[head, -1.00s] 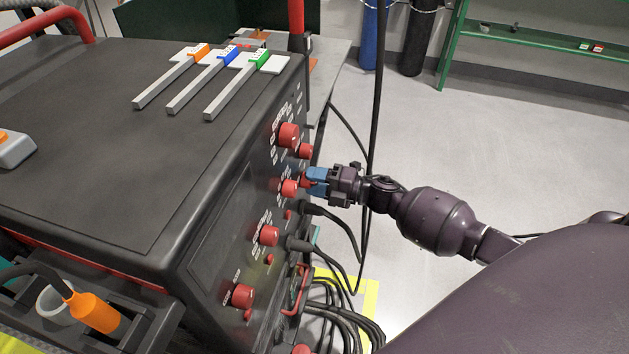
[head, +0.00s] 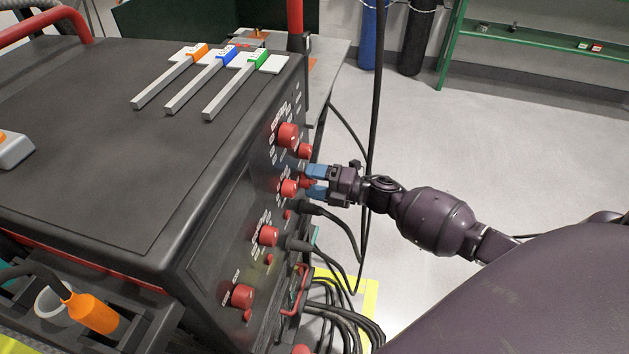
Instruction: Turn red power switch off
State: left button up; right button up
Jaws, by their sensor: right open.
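The black machine's front panel (head: 232,215) carries several red knobs and smaller red parts. My right gripper (head: 312,182) is open, with its two blue fingertips apart, one above the other, close to the panel. A small red part (head: 306,182), possibly the power switch, shows between the fingertips, just right of a round red knob (head: 289,188). I cannot tell whether the fingers touch it or which position it is in. My left gripper is not in view.
Larger red knobs (head: 288,135) sit above and below the gripper on the panel. Black cables (head: 335,225) plug in just below it. Three grey bars with coloured ends (head: 235,90) lie on the machine's top. The floor to the right is clear.

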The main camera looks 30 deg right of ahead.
jog(key=v, duration=1)
jog(key=shift+s+d+p, duration=0.25)
jog(key=shift+s+p, duration=0.1)
